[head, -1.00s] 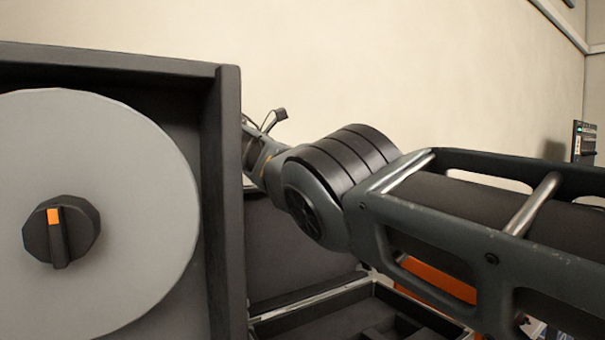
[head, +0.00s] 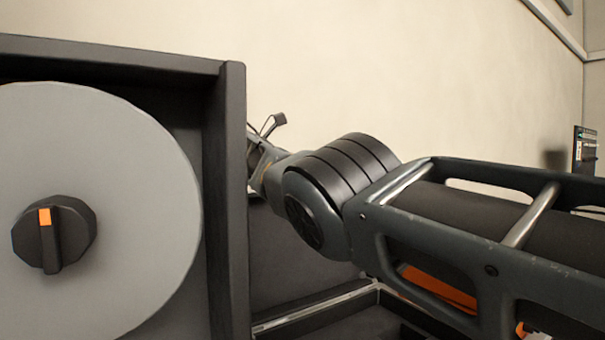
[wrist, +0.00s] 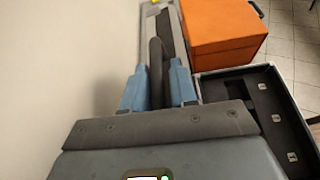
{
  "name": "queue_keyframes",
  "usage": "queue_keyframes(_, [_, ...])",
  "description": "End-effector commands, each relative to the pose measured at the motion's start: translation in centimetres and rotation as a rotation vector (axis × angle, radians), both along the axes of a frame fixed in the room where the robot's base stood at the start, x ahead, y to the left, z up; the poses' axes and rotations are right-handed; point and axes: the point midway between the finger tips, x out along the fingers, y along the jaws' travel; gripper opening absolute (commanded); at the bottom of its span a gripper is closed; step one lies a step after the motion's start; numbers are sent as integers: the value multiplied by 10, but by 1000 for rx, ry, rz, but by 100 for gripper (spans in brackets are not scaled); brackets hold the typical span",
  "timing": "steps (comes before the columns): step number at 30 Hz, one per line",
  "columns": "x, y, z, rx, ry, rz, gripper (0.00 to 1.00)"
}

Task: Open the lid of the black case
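The black case stands with its lid (head: 290,250) raised steeply behind its base (head: 340,327) in the head view, low in the middle. In the wrist view the case base (wrist: 235,82) is on the right, with its dark inside and several small metal latches showing. My gripper (wrist: 158,65) has two blue fingers spread apart, with a dark rounded bar between them beside the lid's pale edge. I cannot tell whether the fingers touch the bar. In the head view, my arm and the large panel hide the fingers and part of the case.
A large black-framed box with a grey disc (head: 100,180) and a dark knob (head: 54,234) fills the left of the head view. An orange box (wrist: 223,30) stands beyond the case base. A pale wall (wrist: 60,70) is close on the left in the wrist view.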

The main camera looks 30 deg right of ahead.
Motion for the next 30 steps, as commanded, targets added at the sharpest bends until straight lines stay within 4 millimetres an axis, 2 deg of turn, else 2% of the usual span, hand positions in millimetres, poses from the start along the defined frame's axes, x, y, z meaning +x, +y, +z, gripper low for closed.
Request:
queue_keyframes(5, [0,0,9,-1,-1,-1,26])
queue_keyframes(15, [0,1,44,0,1,0,26])
queue_keyframes(18, [-1,-2,37,0,-1,0,26])
queue_keyframes(30, [-11,-14,44,0,-3,-1,26])
